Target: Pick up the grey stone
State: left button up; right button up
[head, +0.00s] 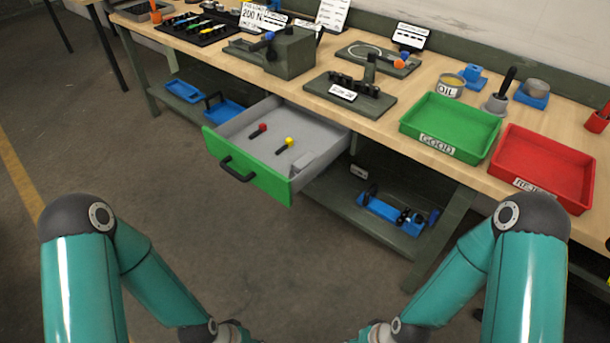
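A pale grey block (304,161), which looks like the grey stone, lies in the open drawer (236,127) near its front right corner. It is close in colour to the drawer floor, so its edges are hard to make out. The drawer has a green front and a black handle (237,169). Both my teal arms are folded low at the left and right of the head view. Their wrists reach the bottom edge, and both grippers are cut off below the picture, well away from the drawer.
A red-headed tool (258,130) and a yellow-headed tool (285,145) lie in the drawer. Above, the workbench (299,93) carries a grey fixture (283,50), a green tray (451,126) and a red tray (543,166). A lower shelf holds blue items (391,210). The floor before the drawer is clear.

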aim_at(306, 159)
jog(key=z, duration=0.45)
jog(key=i, duration=1)
jog(key=z, duration=0.15)
